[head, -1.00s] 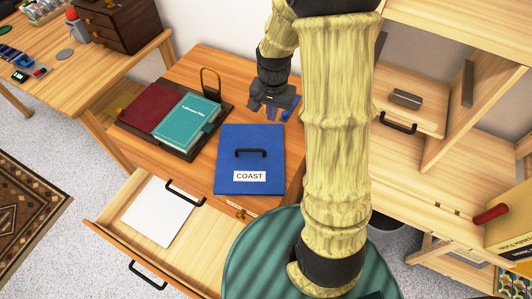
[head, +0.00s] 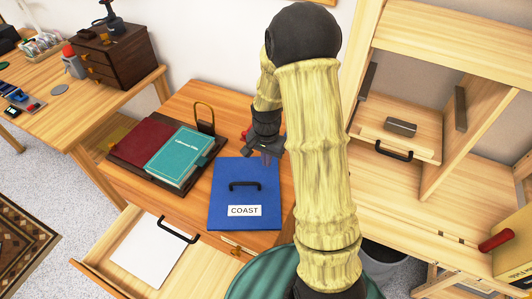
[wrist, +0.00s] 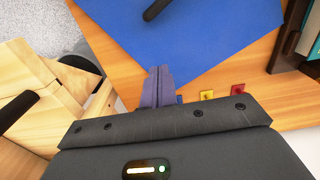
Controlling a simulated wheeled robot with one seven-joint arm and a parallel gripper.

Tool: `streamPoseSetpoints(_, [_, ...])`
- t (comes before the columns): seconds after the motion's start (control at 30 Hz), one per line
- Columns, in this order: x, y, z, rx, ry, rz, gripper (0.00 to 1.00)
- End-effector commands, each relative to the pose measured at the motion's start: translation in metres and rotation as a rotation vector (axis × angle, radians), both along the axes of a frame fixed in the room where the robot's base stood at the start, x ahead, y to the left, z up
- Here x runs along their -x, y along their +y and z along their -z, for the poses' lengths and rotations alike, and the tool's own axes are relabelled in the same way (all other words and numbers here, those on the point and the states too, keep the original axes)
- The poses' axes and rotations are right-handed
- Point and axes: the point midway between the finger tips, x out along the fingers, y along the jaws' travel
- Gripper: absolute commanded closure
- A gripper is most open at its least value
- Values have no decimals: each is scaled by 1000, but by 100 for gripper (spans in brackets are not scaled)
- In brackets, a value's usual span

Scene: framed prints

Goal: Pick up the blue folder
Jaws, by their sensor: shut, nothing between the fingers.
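The blue folder (head: 235,192) lies flat on the wooden desk, with a black handle (head: 245,185) in its middle and a white label reading COAST (head: 244,211). My gripper (head: 268,157) is over the folder's far right part in the head view, and my arm covers the area just right of the folder. In the wrist view, the fingers (wrist: 159,82) are together and empty, with their tips overlapping the edge of the blue folder (wrist: 200,35). The handle (wrist: 155,9) is partly in that view, well away from the fingertips. I cannot tell whether the fingertips touch the folder.
A tray (head: 128,160) with a red book (head: 142,140) and a teal book (head: 178,156) lies left of the folder. An open drawer (head: 95,262) holds white paper (head: 148,252). A wooden shelf unit (head: 420,190) stands at right. Small yellow (wrist: 207,95) and red (wrist: 238,88) items lie near the fingers.

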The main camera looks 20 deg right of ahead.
Motion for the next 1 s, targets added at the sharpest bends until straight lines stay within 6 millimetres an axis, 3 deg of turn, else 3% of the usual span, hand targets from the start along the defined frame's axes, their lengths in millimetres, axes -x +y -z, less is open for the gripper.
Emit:
streamPoseSetpoints(0.23, [1,0,46,-1,4,0,100])
streamPoseSetpoints(0.5, [26,26,43,1,-1,-4,100])
streamPoseSetpoints(1.0, [29,29,44,1,-1,0,100])
